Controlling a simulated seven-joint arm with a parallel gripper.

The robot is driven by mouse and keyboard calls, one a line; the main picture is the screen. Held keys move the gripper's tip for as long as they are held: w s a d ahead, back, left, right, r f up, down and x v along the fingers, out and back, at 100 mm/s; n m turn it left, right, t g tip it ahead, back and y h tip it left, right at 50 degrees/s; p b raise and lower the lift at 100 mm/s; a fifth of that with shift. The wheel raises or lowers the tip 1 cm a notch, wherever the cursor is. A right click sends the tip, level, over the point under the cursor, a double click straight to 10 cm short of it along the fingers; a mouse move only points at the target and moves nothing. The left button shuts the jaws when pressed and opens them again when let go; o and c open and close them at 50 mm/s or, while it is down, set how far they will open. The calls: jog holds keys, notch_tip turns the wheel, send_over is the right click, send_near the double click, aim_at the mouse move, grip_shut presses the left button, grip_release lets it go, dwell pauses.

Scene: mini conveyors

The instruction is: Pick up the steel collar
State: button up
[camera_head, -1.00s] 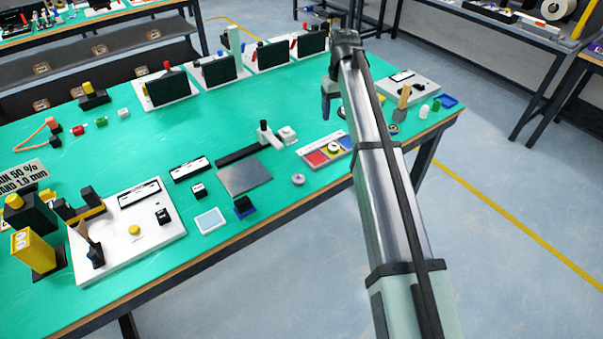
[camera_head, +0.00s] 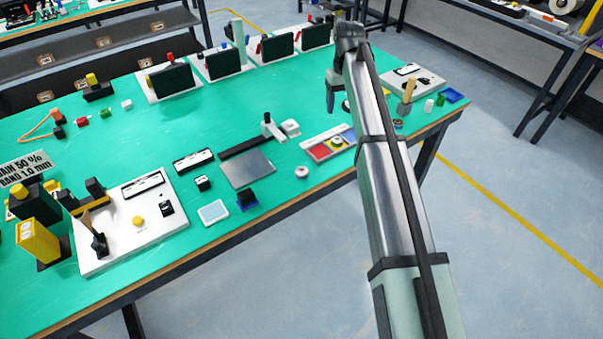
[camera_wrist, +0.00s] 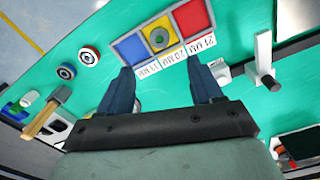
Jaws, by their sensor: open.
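My gripper (camera_wrist: 158,66) is open and empty, its two dark blue fingers apart. It also shows in the head view (camera_head: 331,98), above the table behind the colour tray. In the head view the ring (camera_head: 337,141) is small. Two other round parts (camera_wrist: 66,71) (camera_wrist: 89,55) lie left of the tray in the wrist view; I cannot tell their material.
A pale round part (camera_head: 302,172) lies near the table's front edge. A grey plate (camera_head: 248,170) and an upright post (camera_head: 267,125) stand left of the tray. A wooden-handled tool (camera_wrist: 45,112) is at left in the wrist view.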

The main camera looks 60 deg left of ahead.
jog(key=shift+o, duration=0.6)
